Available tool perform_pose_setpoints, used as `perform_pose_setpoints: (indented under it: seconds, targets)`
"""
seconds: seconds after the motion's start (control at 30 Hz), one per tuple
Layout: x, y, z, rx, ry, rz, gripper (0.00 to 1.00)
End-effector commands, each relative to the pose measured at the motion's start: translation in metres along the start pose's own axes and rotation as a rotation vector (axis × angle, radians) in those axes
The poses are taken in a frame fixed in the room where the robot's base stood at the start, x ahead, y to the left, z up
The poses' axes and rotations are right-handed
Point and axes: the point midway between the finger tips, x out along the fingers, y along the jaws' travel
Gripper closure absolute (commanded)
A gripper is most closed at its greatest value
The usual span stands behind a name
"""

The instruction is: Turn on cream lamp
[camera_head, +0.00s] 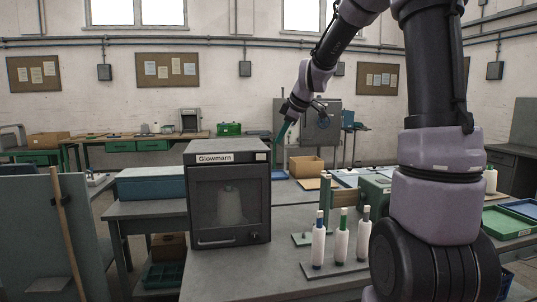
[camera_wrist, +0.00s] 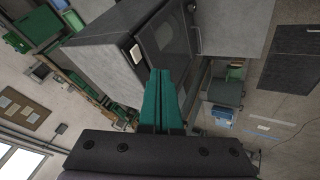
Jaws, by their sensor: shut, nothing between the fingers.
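A dark box labelled "Glowmarn" (camera_head: 229,195) stands on the grey bench with its windowed door shut. A pale tapered shape (camera_head: 230,206) shows dimly behind the window. A small cream rectangle (camera_head: 261,156) sits at the upper right of its front; I cannot tell whether it is a lamp or a switch. In the wrist view the box (camera_wrist: 112,52) and cream rectangle (camera_wrist: 136,54) appear turned, just beyond the fingertips. My gripper (camera_head: 279,139) has teal fingers pointing down, above and right of the box. In the wrist view its fingers (camera_wrist: 160,73) are together and empty.
Several white bobbins (camera_head: 341,241) with coloured tops stand upright on a dark base right of the box. A blue bin (camera_head: 151,183) is on its left. A cardboard box (camera_head: 306,166) lies behind. Bare bench (camera_head: 225,280) shows in front of the box.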

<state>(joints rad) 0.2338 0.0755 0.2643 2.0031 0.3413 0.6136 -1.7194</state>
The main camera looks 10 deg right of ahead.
Motion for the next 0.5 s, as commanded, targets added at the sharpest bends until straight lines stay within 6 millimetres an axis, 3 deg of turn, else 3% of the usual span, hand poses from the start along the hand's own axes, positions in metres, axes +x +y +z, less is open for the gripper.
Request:
perform_pose_setpoints:
  seconds: [0.5]
  targets:
    - [0.0105,0.0051,-0.0003,-0.045,0.007,-0.002,1.00]
